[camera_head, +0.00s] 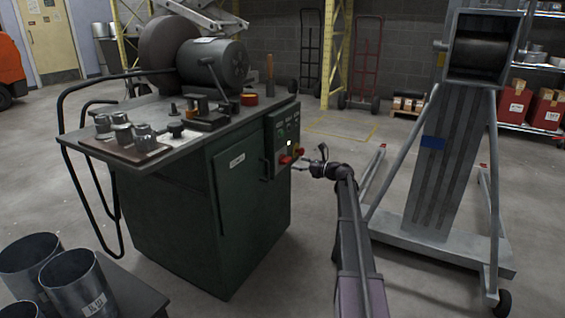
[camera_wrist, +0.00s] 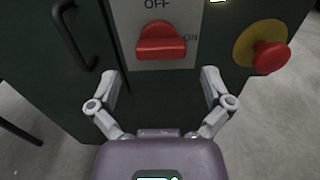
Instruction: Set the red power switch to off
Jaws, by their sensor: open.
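The red power switch (camera_wrist: 161,42) is on a light plate on the dark green cabinet. In the wrist view its handle lies crosswise, its right end beside the "ON" label, with "OFF" printed above it. The switch also shows in the head view (camera_head: 286,160), low on the control panel. My gripper (camera_wrist: 160,76) is open and empty, its two fingers spread either side of the line to the switch and just below it in the picture. I see no contact. In the head view my gripper (camera_head: 316,164) is just right of the panel.
A red mushroom button (camera_wrist: 270,57) on a yellow base is right of the switch. A black door handle (camera_wrist: 72,38) is to its left. A grey wheeled stand (camera_head: 440,170) is right of my arm; open floor lies between.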

